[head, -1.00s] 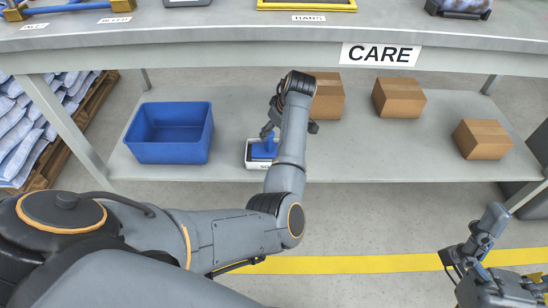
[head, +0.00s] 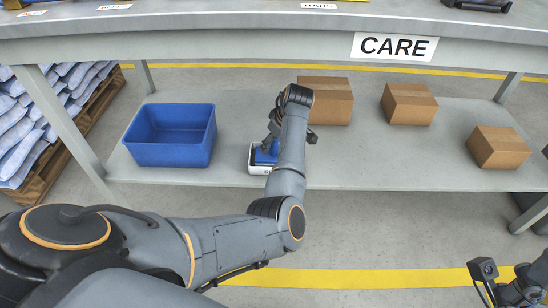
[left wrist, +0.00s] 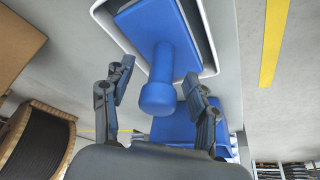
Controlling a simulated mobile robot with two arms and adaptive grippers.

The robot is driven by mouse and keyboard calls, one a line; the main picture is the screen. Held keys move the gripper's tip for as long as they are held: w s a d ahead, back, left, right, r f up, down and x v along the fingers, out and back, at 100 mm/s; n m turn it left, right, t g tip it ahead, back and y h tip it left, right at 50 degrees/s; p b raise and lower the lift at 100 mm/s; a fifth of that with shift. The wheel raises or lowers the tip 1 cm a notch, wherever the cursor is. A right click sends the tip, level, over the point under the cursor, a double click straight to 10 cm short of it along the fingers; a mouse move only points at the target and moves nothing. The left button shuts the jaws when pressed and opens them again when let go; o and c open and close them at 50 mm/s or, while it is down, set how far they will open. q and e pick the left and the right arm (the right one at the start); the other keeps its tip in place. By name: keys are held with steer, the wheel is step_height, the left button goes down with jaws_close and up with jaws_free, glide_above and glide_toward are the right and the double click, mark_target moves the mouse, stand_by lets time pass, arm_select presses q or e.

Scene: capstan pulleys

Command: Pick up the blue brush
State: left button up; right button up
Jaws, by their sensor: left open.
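The blue brush (head: 265,157) lies in a small white tray (head: 258,170) on the lower shelf, near its front edge. In the left wrist view the brush (left wrist: 158,95) shows its broad block and a round-ended handle pointing toward the camera. My left gripper (head: 270,138) is at the brush, partly hidden by my own forearm. In the left wrist view its open fingers (left wrist: 157,78) are on either side of the handle, with a gap on each side.
A blue bin (head: 170,135) stands left of the tray on the shelf. Cardboard boxes (head: 325,105) stand to the right. The bench top with the CARE sign (head: 395,47) overhangs the shelf. A cable spool (left wrist: 35,140) shows in the left wrist view.

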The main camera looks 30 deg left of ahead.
arm_select(q)
steer(key=shift+r, duration=0.1)
jaws_close()
steer(key=shift+r, duration=0.2)
